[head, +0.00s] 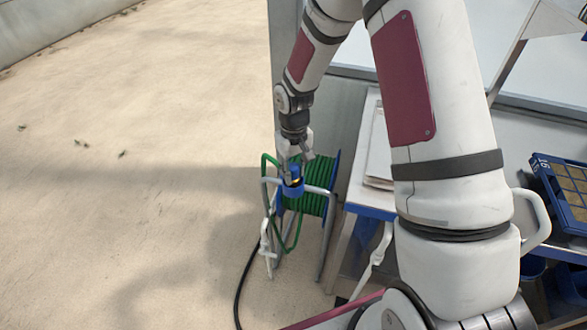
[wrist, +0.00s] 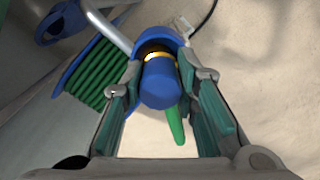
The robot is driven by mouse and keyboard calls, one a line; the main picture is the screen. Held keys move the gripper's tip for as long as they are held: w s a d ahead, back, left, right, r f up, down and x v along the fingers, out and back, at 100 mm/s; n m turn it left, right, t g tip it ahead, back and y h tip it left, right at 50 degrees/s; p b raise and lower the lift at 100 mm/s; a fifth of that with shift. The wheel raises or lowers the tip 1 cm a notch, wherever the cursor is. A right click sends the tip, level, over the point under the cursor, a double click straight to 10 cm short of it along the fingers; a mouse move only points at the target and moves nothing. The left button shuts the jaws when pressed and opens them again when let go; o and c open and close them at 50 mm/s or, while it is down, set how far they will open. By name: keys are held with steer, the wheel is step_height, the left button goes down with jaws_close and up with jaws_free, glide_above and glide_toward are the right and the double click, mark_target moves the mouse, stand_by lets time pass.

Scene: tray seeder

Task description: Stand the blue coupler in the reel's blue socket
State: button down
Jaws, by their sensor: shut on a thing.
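The reel (head: 325,190) stands on the floor, wound with green hose, with a grey tube frame. Its blue socket (head: 292,191) is a cup at the front of the frame; it also shows in the wrist view (wrist: 163,40). The blue coupler (wrist: 160,86), a short cylinder with a gold band, is between the fingers of my gripper (head: 297,156), which is shut on it. The coupler's banded end is at the socket's mouth, and the cup wall curves around its far side. How deep it sits is hidden.
A workbench (head: 371,200) with a blue edge stands close to the right of the reel. A seed tray (head: 565,190) lies farther right. A black cable (head: 243,280) runs along the floor.

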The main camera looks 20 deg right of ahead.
steer(key=shift+f, duration=0.15)
steer(key=c, duration=1.5)
jaws_free()
steer(key=shift+c, duration=0.2)
steer(key=shift+r+p, duration=1.95)
steer(key=shift+r, duration=3.55)
